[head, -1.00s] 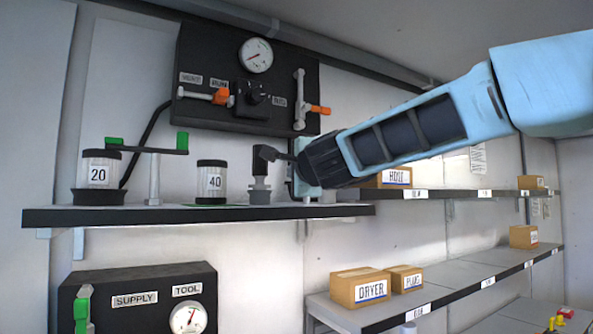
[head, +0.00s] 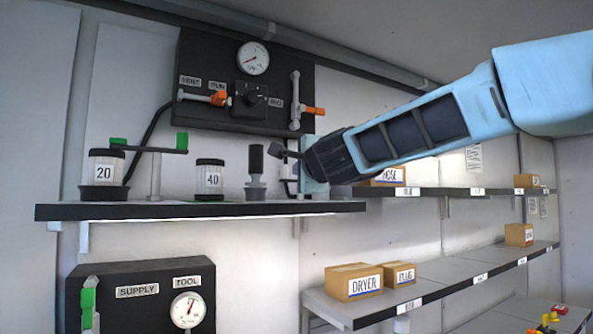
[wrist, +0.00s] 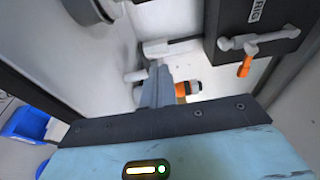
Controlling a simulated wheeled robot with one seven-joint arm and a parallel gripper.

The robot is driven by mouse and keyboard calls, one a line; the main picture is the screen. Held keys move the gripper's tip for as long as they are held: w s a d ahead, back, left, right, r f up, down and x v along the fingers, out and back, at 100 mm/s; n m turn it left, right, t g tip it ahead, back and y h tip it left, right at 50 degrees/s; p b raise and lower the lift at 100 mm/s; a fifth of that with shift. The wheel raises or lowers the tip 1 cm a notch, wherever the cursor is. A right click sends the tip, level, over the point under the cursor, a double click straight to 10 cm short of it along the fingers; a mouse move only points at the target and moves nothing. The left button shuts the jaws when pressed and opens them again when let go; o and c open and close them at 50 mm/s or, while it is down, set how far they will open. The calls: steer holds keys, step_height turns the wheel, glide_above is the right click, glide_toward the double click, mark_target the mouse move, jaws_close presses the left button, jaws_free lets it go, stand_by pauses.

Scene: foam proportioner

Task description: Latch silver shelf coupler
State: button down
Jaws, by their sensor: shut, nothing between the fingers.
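The silver-grey coupler (head: 256,191) stands upright on the upper shelf (head: 225,210), with a black cylindrical top (head: 256,158). It is right of the jar marked 40. My gripper (head: 277,151) is shut and empty, just right of the black top and at about its height. A small gap shows between them in the head view; depth is hard to judge. In the wrist view, my shut fingers (wrist: 157,88) point at a grey fitting with an orange band (wrist: 183,90), partly hidden behind them. I cannot tell whether this fitting is the coupler.
A black panel (head: 215,60) with a gauge and orange-handled valves hangs above the shelf. Jars marked 20 (head: 103,170) and 40 (head: 209,178) and a green-ended bar (head: 155,150) stand left of the coupler. Boxes (head: 352,282) sit on the lower right shelves.

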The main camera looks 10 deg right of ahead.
steer(key=s+a+b, duration=0.1)
steer(key=s+a, duration=0.4)
steer(key=s, duration=0.3)
steer(key=shift+s+a, duration=0.2)
steer(key=shift+a, duration=0.05)
steer(key=shift+f, duration=0.1)
steer(key=s+a+f+n+g+y+b, duration=0.1)
steer(key=s+a+f+n+g+y, duration=0.15)
steer(key=s+f+n, duration=0.45)
steer(key=s+a+f+n+g+y+b, duration=0.1)
steer(key=s+a+f+n+g, duration=0.2)
steer(key=f, duration=0.8)
steer(key=s+a+f+n+g+y+b, duration=0.2)
steer(key=s+a+f+n+g, duration=0.25)
steer(key=f, duration=0.55)
steer(key=s+d+f+n+g+h+b, duration=0.1)
steer(key=s+d+f+n+g+h, duration=0.2)
steer(key=s+d+f, duration=0.4)
steer(key=s+d+f+n+g+h+b, duration=0.1)
steer(key=s+d+f+n+g+h, duration=0.2)
steer(key=s+f, duration=1)
steer(key=d+f+n+g, duration=0.1)
steer(key=d+n+g, duration=0.1)
steer(key=d+n, duration=0.2)
steer(key=shift+s+d+h, duration=0.25)
steer(key=shift+d+h, duration=0.05)
steer(key=shift+h, duration=0.05)
